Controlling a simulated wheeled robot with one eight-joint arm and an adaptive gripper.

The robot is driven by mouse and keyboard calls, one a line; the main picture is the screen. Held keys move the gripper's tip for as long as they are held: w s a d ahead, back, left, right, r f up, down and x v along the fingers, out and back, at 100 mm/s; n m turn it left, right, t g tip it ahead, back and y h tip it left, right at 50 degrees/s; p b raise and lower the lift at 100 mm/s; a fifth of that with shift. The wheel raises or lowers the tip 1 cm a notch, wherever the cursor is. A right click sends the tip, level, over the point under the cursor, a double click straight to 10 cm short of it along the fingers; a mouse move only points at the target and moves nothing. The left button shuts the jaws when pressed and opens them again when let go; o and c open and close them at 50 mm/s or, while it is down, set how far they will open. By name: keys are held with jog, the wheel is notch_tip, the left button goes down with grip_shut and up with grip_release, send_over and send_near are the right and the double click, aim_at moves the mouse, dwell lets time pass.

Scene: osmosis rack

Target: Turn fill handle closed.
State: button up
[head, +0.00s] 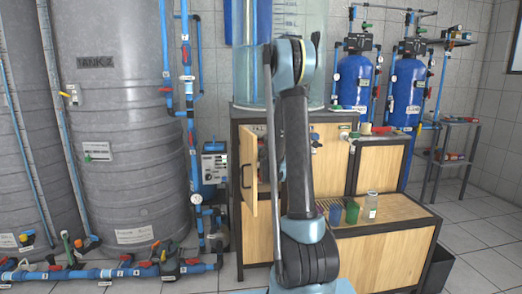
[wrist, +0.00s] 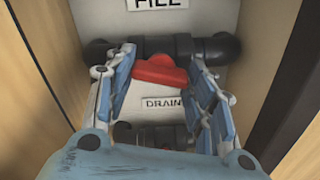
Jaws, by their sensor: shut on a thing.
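The red fill handle (wrist: 158,70) sits on a black horizontal pipe (wrist: 215,46), below a white label reading "FILL" (wrist: 160,3). The handle lies roughly along the pipe, slightly tilted. My gripper (wrist: 160,62) has one finger on each side of the handle and is shut on it. A "DRAIN" label (wrist: 162,103) is below, with a second dark pipe partly hidden between my fingers. In the head view my arm hides the gripper and the handle.
Wooden cabinet walls stand close on both sides in the wrist view (wrist: 40,80). In the head view, the cabinet door (head: 249,175) stands open left of my arm. Cups and a jar (head: 370,205) stand on the low bench at right.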

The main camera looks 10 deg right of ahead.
jog(key=shift+s+d+m, duration=0.1)
jog(key=shift+d+m, duration=0.1)
jog(key=shift+m, duration=3.35)
jog(key=shift+d+m, duration=0.2)
jog(key=shift+m, duration=3.65)
jog(key=o, duration=1.1)
jog(key=shift+f, duration=0.1)
jog(key=shift+c, duration=0.2)
jog(key=s, duration=1.1)
jog(key=shift+s, duration=0.4)
